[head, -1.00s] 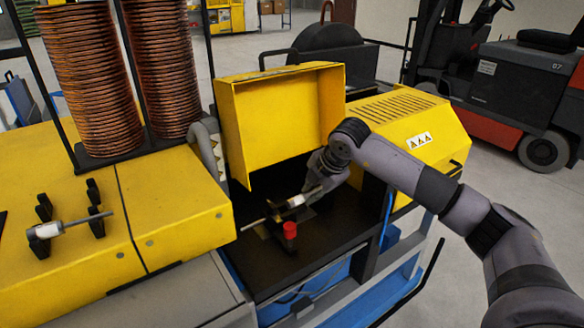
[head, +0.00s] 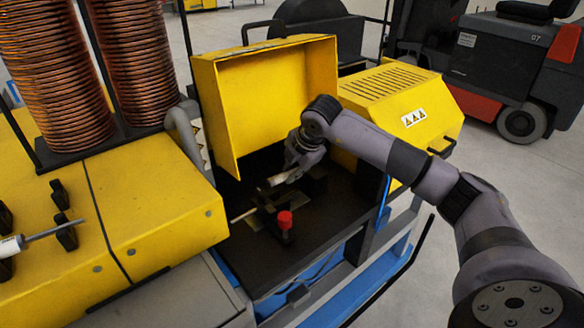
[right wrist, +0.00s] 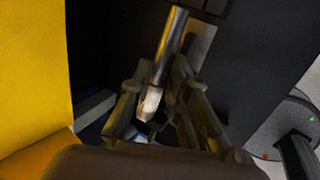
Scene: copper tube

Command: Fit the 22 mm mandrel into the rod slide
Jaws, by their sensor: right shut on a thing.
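My right gripper (head: 291,170) is over the dark bed under the raised yellow cover. It is shut on a mandrel (head: 283,178) with a pale collar. In the right wrist view the mandrel's shiny shank (right wrist: 172,45) points away from the fingers (right wrist: 157,112), and the pale collar lies between them. A thin rod (head: 243,214) lies on the bed, left of a red knob (head: 285,219). The rod slide is hard to make out in the dark there, and I cannot tell whether the mandrel touches it. My left gripper is out of view.
Another white-collared mandrel (head: 12,245) rests on black holders on the yellow housing at left. The raised yellow cover (head: 275,95) stands behind and left of my right gripper. Copper coils (head: 55,75) stand at the back left. A forklift (head: 510,60) is at the far right.

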